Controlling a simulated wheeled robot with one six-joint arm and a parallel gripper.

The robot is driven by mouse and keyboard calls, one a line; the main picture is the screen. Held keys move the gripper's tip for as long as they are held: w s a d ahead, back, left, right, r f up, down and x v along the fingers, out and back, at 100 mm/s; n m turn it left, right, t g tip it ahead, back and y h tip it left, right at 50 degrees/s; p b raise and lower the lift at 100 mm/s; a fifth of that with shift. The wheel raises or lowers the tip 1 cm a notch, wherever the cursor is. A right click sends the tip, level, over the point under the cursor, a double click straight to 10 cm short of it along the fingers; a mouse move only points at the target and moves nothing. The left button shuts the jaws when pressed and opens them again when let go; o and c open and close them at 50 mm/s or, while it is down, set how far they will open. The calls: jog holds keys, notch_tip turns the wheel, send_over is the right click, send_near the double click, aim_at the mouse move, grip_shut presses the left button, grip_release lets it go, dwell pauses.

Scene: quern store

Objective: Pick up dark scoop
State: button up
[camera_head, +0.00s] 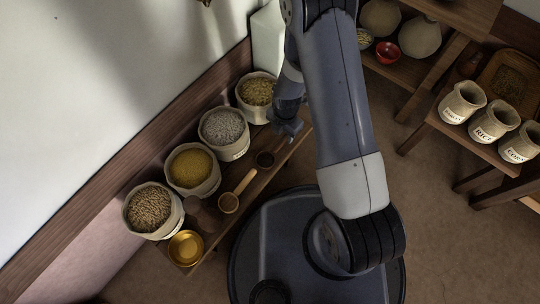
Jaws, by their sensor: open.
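My gripper (291,133) is open and empty, up and to the right of the dark scoop, over the shelf's right end. Its fingers are small and dark in this view. I cannot tell its height above the shelf.
Several filled sacks, including one of yellow grain (192,169), line the wall behind the scoops. Labelled jars (488,125) stand on a right-hand shelf. Brown floor is open between.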

aim_at(284, 139)
notch_tip(284, 139, down, 4)
jog(key=shift+s+d+f+b, duration=0.1)
jog(key=shift+s+d+b, duration=0.05)
jog(key=shift+b, duration=0.55)
grip_shut()
